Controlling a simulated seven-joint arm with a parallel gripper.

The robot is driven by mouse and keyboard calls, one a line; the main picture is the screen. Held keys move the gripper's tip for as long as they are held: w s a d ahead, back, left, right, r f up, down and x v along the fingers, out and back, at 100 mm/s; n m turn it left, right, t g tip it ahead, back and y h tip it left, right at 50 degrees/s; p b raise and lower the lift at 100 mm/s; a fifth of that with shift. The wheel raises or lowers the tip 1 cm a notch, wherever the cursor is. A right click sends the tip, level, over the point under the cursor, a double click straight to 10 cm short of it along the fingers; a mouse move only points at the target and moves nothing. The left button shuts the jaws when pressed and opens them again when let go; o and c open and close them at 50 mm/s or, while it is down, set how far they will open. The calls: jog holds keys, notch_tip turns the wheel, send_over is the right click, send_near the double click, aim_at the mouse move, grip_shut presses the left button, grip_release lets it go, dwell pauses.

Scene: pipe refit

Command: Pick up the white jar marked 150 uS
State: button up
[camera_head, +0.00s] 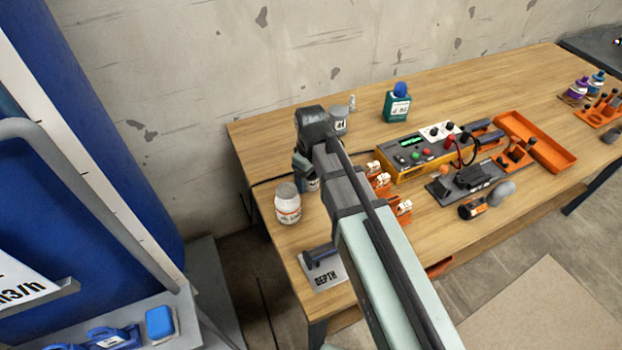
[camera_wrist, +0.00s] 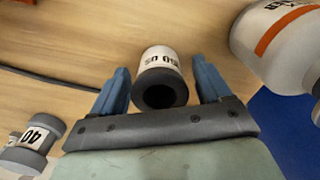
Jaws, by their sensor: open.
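The white jar marked 150 uS (camera_wrist: 160,62) stands between my gripper's fingers in the wrist view, its label upside down and its dark round top (camera_wrist: 160,92) towards the camera. My gripper (camera_wrist: 160,78) is open, with one blue finger on each side of the jar and visible gaps between. In the head view my gripper (camera_head: 304,167) is over the left part of the bench. A small part of the jar (camera_head: 312,184) shows there, mostly hidden behind my gripper and arm.
A larger white bottle with an orange band (camera_wrist: 283,38) stands close on the right in the wrist view, and left of my gripper in the head view (camera_head: 288,204). A grey-capped jar marked 40 (camera_wrist: 36,138) stands at left. A black cable (camera_wrist: 45,82) lies nearby.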

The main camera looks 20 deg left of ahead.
jog(key=shift+f, duration=0.35)
jog(key=shift+c, duration=0.2)
jog(key=c, duration=1.1)
jog(key=shift+r, duration=0.15)
